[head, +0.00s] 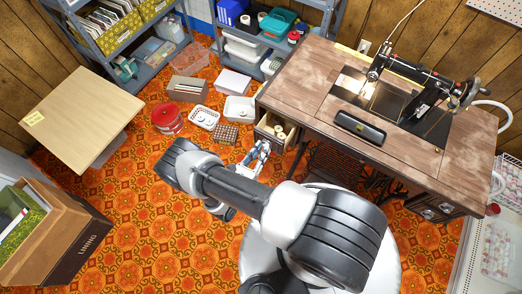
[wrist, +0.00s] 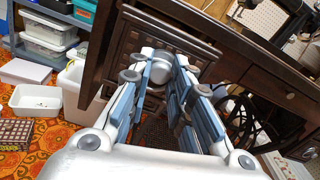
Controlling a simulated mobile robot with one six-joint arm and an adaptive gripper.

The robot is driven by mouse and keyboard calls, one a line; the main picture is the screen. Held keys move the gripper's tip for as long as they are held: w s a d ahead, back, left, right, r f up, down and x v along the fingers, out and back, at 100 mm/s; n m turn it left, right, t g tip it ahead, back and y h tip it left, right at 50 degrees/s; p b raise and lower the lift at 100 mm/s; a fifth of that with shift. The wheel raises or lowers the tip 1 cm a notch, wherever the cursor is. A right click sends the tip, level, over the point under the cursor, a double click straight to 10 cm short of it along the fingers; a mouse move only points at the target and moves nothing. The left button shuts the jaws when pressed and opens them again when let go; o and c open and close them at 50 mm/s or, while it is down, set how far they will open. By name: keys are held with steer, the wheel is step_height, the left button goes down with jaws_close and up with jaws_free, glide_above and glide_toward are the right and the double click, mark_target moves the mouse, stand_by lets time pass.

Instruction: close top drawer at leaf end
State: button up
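The drawer (head: 262,134) at the left end of the sewing table (head: 310,85) stands pulled out, with cream spools (head: 279,132) visible inside. Its dark carved front (wrist: 200,48) fills the upper middle of the wrist view, with a round silvery knob (wrist: 161,66) on it. My gripper (head: 262,147) is at the drawer front. In the wrist view the fingers of my gripper (wrist: 160,80) are apart, one on each side of the knob. I cannot tell whether they touch it.
A black sewing machine (head: 425,85) and a dark case (head: 360,127) are on the table. White bins (head: 238,109), a brown crate (head: 226,134) and a red tin (head: 167,120) are on the floor to the left. A box marked LINING (head: 75,250) stands at the lower left. Patterned floor between is clear.

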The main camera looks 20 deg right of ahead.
steer(key=shift+a+r, duration=0.1)
steer(key=shift+b+v, duration=1.1)
steer(key=shift+v, duration=8.85)
steer(key=shift+m, duration=0.3)
